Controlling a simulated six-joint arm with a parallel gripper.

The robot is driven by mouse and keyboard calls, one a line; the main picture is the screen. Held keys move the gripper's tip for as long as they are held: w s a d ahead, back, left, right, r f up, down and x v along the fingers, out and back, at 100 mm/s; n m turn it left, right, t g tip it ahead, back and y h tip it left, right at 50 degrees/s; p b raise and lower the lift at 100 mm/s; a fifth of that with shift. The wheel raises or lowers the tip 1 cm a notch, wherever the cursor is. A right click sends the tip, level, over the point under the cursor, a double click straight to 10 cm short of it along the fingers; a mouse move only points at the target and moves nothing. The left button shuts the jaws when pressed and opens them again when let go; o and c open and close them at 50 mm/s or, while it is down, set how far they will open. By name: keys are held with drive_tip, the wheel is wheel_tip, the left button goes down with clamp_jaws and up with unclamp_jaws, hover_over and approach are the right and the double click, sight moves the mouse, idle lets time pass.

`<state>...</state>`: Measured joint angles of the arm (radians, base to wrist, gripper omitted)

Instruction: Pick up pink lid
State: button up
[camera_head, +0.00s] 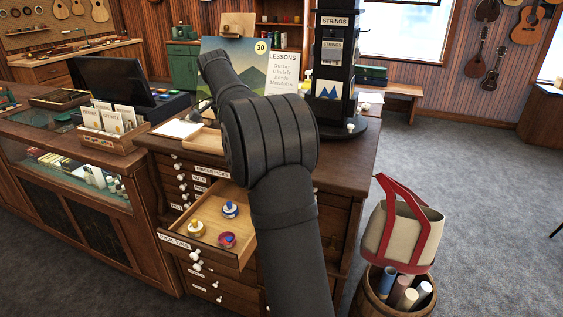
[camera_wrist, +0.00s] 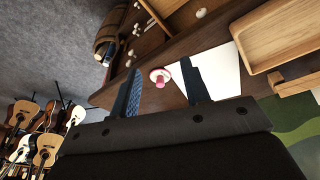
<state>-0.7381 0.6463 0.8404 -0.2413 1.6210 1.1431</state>
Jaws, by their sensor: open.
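A round pink lid (camera_wrist: 158,75) with a raised knob lies on the dark wooden cabinet top, beside a white sheet (camera_wrist: 215,68). My gripper (camera_wrist: 160,66) is open and empty, and the lid shows between its two fingertips in the wrist view. I cannot tell how high the fingers are above it. In the head view my arm hides the gripper and the lid. There, an open pink tin (camera_head: 227,241) with blue contents sits in the pulled-out drawer (camera_head: 240,262).
A blue-knobbed tin (camera_head: 230,209) and a yellow-knobbed tin (camera_head: 196,228) share the drawer. A black strings stand (camera_head: 334,60) and a lessons sign (camera_head: 286,75) stand on the cabinet. A wooden tray (camera_wrist: 275,38) is beside the sheet. A barrel (camera_head: 372,300) with rolls stands on the floor.

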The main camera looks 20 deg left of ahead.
drive_tip(key=w+d+r+m+t+h, duration=0.1)
drive_tip(key=w+d+r+m+h, duration=0.15)
drive_tip(key=w+r+m, duration=0.35)
drive_tip(key=shift+n+y, duration=0.55)
drive_tip(key=shift+n, duration=0.35)
drive_tip(key=x, duration=0.6)
drive_tip(key=d+x, duration=0.1)
drive_tip(key=x, duration=0.2)
drive_tip(key=shift+s+d+f, duration=0.2)
drive_tip(key=shift+s+f, duration=0.05)
drive_tip(key=shift+s, duration=0.05)
drive_tip(key=shift+x, duration=3.1)
drive_tip(key=shift+w+a, duration=0.1)
drive_tip(key=shift+c, duration=0.2)
clamp_jaws()
